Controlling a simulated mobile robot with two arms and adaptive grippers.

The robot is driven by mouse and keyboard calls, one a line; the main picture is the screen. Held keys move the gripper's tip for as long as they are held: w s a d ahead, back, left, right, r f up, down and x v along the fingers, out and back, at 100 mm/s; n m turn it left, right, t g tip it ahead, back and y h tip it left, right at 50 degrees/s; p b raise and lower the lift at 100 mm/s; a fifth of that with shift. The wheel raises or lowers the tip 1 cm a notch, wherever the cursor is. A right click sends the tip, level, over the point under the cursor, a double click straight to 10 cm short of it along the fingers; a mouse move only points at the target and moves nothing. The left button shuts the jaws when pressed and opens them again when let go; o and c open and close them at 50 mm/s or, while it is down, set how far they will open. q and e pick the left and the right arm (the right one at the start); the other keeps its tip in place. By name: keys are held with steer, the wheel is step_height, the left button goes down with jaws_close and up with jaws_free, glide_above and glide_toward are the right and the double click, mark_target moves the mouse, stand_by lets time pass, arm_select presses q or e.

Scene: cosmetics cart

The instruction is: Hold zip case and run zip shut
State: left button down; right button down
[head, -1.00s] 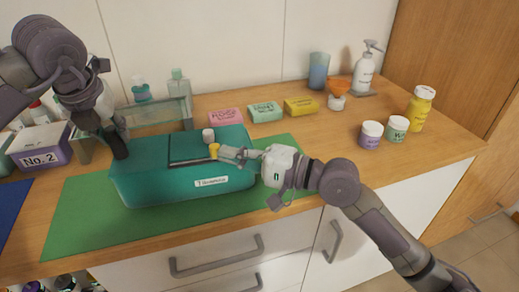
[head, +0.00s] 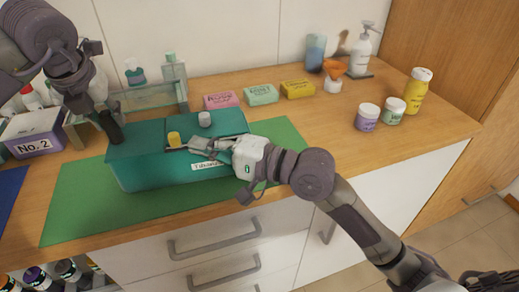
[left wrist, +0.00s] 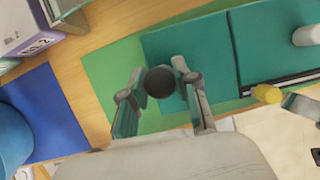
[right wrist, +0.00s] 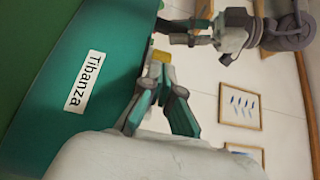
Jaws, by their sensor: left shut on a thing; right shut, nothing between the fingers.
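The teal zip case (head: 150,172) lies on a green mat, with a dark slot along its top and a "Tibanza" label (right wrist: 84,81) on its front. My left gripper (left wrist: 160,88) is shut on a dark round knob (head: 115,133) at the case's left end. The yellow zip pull (head: 174,139) stands in the slot, left of the middle; it also shows in the left wrist view (left wrist: 267,94). My right gripper (head: 194,145) is shut and empty just right of the pull. Whether they touch is unclear. A white cylinder (head: 204,119) stands on the case top.
The green mat (head: 75,215) has free room around the case. Pink, mint and yellow soap boxes (head: 262,94) stand behind. Jars (head: 368,117) and a yellow bottle (head: 417,87) stand at right. A "No. 2" box (head: 38,138) is at left.

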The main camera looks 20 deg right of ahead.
arm_select(q)
steer(key=shift+r, duration=0.1)
arm_select(e)
steer(key=v, duration=1.1)
steer(key=shift+s+d, duration=0.2)
steer(key=shift+s, duration=0.05)
arm_select(q)
steer(key=c, duration=0.8)
jaws_free()
steer(key=shift+o, duration=0.2)
